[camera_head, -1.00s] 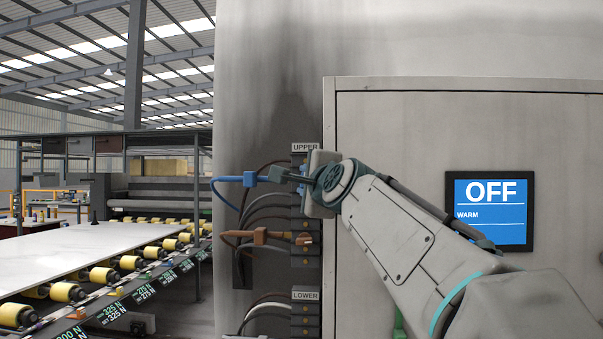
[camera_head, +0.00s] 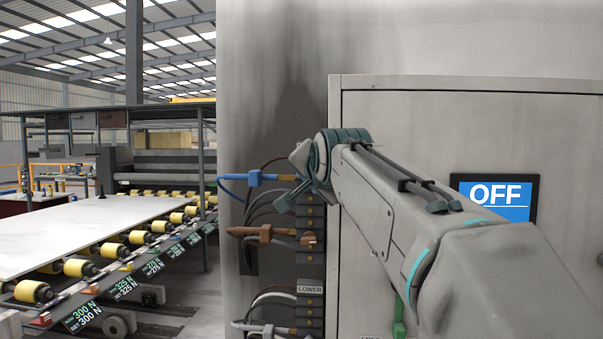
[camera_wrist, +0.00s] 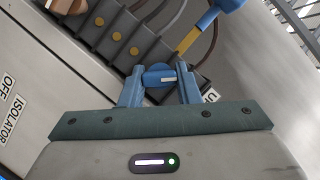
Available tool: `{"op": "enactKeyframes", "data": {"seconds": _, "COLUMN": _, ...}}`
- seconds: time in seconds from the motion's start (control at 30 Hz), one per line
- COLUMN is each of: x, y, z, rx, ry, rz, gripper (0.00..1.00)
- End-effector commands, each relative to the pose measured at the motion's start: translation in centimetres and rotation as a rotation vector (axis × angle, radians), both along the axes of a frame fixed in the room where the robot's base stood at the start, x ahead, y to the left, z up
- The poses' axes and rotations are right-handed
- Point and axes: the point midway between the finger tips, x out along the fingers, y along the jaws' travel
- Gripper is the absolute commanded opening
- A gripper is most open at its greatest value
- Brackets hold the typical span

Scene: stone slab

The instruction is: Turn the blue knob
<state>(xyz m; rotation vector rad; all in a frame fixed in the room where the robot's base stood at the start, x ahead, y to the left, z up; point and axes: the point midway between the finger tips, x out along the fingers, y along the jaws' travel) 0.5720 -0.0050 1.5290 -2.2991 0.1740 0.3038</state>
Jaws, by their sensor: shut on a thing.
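The blue knob (camera_wrist: 160,77) carries a short white mark and sits between my two fingers in the wrist view. My gripper (camera_wrist: 160,86) is shut on it, with one finger on each side, at the end of a dark terminal strip (camera_wrist: 117,38). In the head view my gripper (camera_head: 287,203) is at the upper part of the same strip (camera_head: 311,235), and my wrist hides the knob there.
A screen (camera_head: 497,195) on the grey cabinet (camera_head: 450,115) reads OFF; my arm covers its lower part. A brown plug (camera_head: 262,233) and several cables lie left of the strip. A roller table with a pale slab (camera_head: 75,228) stands farther left.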

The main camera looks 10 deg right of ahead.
Motion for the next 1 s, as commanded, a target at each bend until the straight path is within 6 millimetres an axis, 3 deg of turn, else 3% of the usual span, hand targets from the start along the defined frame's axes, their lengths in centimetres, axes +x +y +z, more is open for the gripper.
{"op": "enactKeyframes", "data": {"seconds": 0.4, "x": 0.08, "y": 0.05, "z": -0.03, "rx": -0.183, "ry": 0.061, "rz": 0.0, "gripper": 0.07}}
{"op": "enactKeyframes", "data": {"seconds": 0.97, "x": 0.06, "y": 0.09, "z": -0.08, "rx": -0.209, "ry": 0.071, "rz": 0.0, "gripper": 0.07}}
{"op": "enactKeyframes", "data": {"seconds": 1.0, "x": 0.06, "y": 0.1, "z": -0.09, "rx": -0.209, "ry": 0.071, "rz": 0.001, "gripper": 0.38}}
